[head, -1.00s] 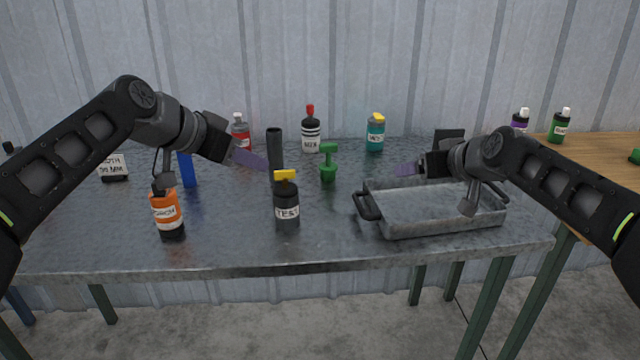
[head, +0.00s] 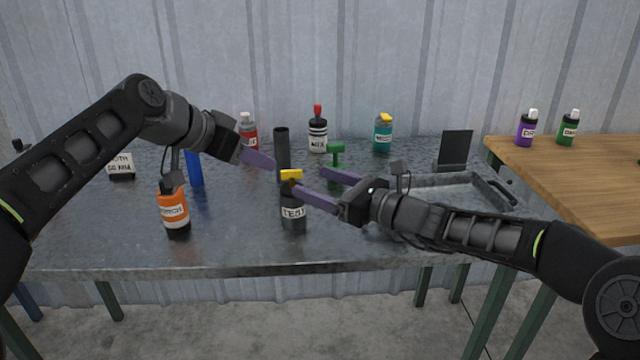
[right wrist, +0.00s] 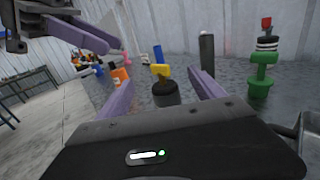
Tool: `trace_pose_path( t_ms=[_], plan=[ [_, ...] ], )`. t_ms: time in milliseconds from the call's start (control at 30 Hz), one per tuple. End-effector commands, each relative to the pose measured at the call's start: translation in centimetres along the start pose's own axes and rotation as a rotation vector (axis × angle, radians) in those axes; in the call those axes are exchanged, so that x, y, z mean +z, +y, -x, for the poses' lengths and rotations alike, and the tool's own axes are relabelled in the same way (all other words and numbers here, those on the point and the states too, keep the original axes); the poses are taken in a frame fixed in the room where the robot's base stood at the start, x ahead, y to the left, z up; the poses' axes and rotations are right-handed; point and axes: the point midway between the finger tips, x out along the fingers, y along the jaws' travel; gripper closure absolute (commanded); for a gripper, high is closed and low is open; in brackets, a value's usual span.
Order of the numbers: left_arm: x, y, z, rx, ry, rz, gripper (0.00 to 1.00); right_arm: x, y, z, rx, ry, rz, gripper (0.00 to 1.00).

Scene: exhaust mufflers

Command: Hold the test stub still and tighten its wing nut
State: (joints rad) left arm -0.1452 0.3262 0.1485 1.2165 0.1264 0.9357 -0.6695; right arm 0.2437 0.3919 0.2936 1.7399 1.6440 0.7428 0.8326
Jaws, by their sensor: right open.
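The test stub (head: 293,213) is a dark upright cylinder labelled TEST near the table's front. Its yellow wing nut (head: 291,175) sits on top. My right gripper (head: 303,176) is open, coming from the right at about the height of the stub's top. In the right wrist view the stub (right wrist: 166,95) and yellow nut (right wrist: 161,71) show between its two purple fingers, apart from both. My left gripper (head: 258,158) hangs up and left of the stub, apart from it; its jaw gap is not clear.
An orange bottle (head: 173,210) stands left of the stub. A dark tube (head: 282,145) and a green stub with a green nut (head: 337,158) stand behind. A grey tray (head: 480,182) lies to the right, partly behind my right arm. Several bottles line the back.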

Motion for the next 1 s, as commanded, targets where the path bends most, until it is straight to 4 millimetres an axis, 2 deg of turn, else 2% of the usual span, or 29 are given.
trace_pose_path(
  t_ms=[267, 433, 633, 867, 1000],
  plan=[
    [0.0, 0.0, 0.0, 0.0, 0.0, 0.0, 0.64, -0.1, 0.0, 0.0, 0.0, 0.001, 0.003, 0.23],
    [0.0, 0.0, 0.0, 0.0, 0.0, 0.0, 0.64, -0.9, 0.0, 0.0, 0.001, 0.003, 0.002, 0.23],
    [0.0, 0.0, 0.0, 0.0, 0.0, 0.0, 0.64, -3.4, 0.0, 0.0, 0.001, 0.003, 0.0, 0.23],
    [0.0, 0.0, 0.0, 0.0, 0.0, 0.0, 0.64, -8.1, 0.0, 0.0, 0.001, 0.004, -0.002, 0.23],
    [0.0, 0.0, 0.0, 0.0, 0.0, 0.0, 0.64, -8.1, 0.2, -2.9, 0.005, 0.0, 0.004, 0.23]
  ],
)
